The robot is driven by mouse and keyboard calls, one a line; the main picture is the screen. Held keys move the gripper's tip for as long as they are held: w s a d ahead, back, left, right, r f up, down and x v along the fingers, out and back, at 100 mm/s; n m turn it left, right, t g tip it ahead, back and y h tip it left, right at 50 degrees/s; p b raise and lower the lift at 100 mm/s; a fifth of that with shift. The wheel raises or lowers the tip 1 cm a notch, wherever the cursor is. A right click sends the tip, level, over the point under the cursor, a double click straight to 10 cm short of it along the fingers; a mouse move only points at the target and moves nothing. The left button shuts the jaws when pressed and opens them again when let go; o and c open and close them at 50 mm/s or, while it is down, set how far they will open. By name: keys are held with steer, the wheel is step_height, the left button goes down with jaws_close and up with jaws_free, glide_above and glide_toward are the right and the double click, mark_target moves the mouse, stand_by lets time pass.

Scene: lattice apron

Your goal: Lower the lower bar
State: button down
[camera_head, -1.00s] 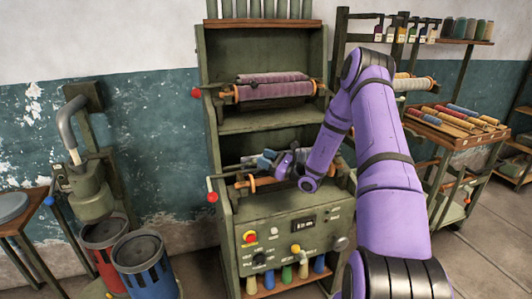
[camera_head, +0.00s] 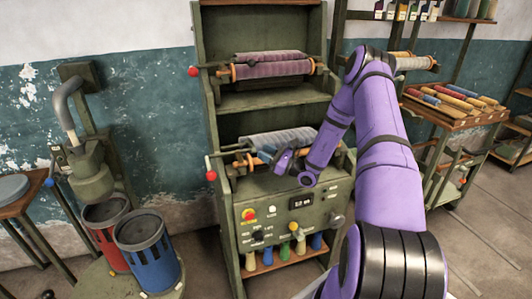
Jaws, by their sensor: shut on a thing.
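The green machine (camera_head: 199,125) has two open bays. In the lower bay, the lower bar (camera_head: 240,161) runs across the front, with orange collars near its ends. A grey ribbed roll (camera_head: 275,139) lies just above and behind it. My gripper (camera_head: 266,154) reaches in from the right at the bar, jaws shut on it. My wrist and the jaws hide the middle of the bar, so the exact contact is not clear.
A purple roll pair (camera_head: 272,67) fills the upper bay, with a red knob (camera_head: 193,71) at its left. The control panel (camera_head: 290,217) is below the lower bay. Red and blue bins (camera_head: 148,262) stand at left, a bobbin table (camera_head: 462,112) at right.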

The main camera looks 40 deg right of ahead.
steer(key=shift+s+f+m, duration=0.3)
steer(key=shift+s+f, duration=0.05)
steer(key=shift+f, duration=0.5)
steer(key=c, duration=0.7)
jaws_free()
steer(key=shift+c, duration=0.2)
steer(key=shift+h, duration=0.3)
steer(key=shift+d, duration=0.1)
steer(key=shift+s+d+f, duration=0.1)
steer(key=shift+s+d, duration=0.05)
steer(key=shift+s, duration=0.1)
steer(key=r+v, duration=0.1)
steer(key=v, duration=0.8)
steer(key=shift+s+d, duration=0.25)
steer(key=shift+s, duration=0.05)
